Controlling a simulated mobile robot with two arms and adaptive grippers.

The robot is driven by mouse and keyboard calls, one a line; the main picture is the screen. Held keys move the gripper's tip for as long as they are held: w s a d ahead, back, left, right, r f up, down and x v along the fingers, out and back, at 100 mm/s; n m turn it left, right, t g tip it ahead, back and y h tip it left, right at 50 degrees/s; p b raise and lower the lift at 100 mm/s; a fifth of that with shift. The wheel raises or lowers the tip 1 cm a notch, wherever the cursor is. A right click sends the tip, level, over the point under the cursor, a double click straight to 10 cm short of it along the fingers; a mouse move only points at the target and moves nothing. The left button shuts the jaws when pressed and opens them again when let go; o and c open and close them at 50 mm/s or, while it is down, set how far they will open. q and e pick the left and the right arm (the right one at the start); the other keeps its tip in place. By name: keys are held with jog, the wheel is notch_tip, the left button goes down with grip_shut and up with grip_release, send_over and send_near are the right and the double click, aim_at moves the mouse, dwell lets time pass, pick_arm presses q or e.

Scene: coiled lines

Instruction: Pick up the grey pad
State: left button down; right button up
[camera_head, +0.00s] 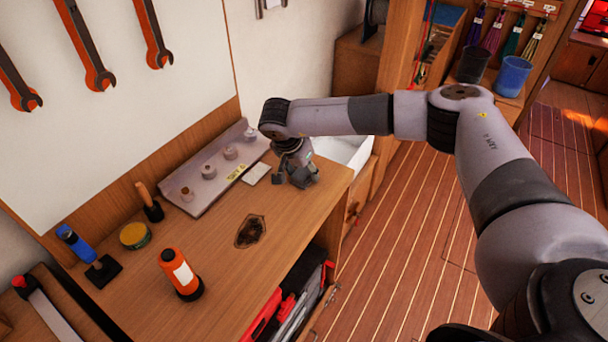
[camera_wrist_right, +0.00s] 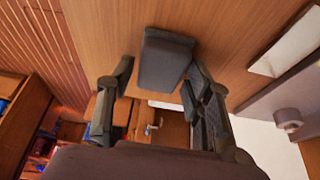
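The grey pad (camera_wrist_right: 165,62) is a small dark grey block on the wooden bench top, seen in the right wrist view. My right gripper (camera_wrist_right: 157,82) is open, with its fingers spread to either side of the pad's near end. There is a gap between the left-hand finger and the pad; the right-hand finger is close to it, and I cannot tell whether they touch. In the head view my right gripper (camera_head: 296,176) is low over the bench's right end, where its grey parts blend with the pad. My left gripper is not in view.
A white card (camera_head: 257,173) lies beside the gripper. A grey rack with round knobs (camera_head: 215,171) stands along the wall. An orange bottle (camera_head: 181,275), a yellow tin (camera_head: 134,236) and brushes are at the left. The bench (camera_head: 215,300) is clear around a dark stain (camera_head: 250,232).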

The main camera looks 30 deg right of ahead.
aim_at(303, 173)
jog(key=c, duration=0.8)
notch_tip(303, 173, up, 20)
jog(key=b, duration=0.3)
jog(key=shift+b, duration=0.3)
